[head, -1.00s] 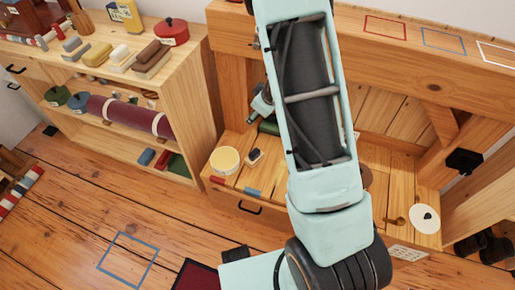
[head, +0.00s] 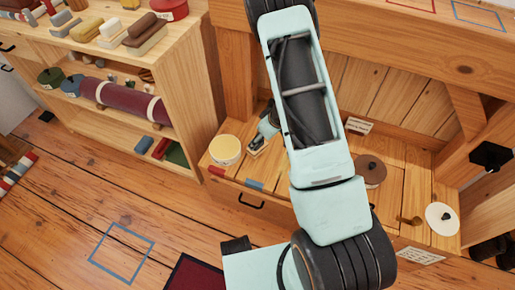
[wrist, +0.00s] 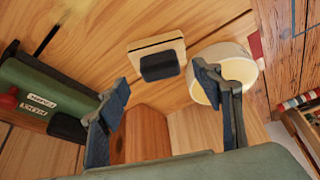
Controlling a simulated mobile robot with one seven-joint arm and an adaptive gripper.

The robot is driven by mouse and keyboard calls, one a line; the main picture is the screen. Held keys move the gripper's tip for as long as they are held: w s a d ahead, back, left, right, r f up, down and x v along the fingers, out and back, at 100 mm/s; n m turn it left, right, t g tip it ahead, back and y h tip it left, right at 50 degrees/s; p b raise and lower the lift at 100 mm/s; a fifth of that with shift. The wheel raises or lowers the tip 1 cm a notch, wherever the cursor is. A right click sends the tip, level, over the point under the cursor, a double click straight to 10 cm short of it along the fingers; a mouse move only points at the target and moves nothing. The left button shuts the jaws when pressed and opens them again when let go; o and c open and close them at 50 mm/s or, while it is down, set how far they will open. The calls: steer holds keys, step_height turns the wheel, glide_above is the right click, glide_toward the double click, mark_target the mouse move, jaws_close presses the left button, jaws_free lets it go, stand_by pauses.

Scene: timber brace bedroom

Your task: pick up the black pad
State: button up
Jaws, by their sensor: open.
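The black pad (wrist: 159,66) sits on a pale square wooden block, in the upper middle of the wrist view. In the head view the pad and block (head: 256,150) are small and partly covered by my gripper. My gripper (wrist: 165,88) is open and empty. Its two fingers point toward the pad, one to each side of it in the picture, with a gap still between them and the pad. In the head view my gripper (head: 265,132) is just above the block, partly hidden by my arm.
A round cream-topped tub (wrist: 226,72) stands close right of the block. A green case with white labels (wrist: 38,92) lies on the left. A brown round lid (head: 370,170) and a white disc (head: 442,218) are farther right on the bench.

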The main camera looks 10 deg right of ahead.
steer(key=b+x, duration=0.2)
steer(key=x, duration=0.2)
steer(key=shift+w+a+f, duration=0.1)
steer(key=shift+w+f, duration=0.05)
steer(key=shift+f, duration=0.05)
steer(key=shift+r, duration=0.1)
steer(key=c, duration=1.4)
steer(key=shift+c, duration=0.2)
steer(key=shift+r, duration=0.1)
step_height(320, 180, up, 28)
steer(key=p, duration=1.6)
steer(key=o, duration=0.8)
steer(key=c, duration=0.5)
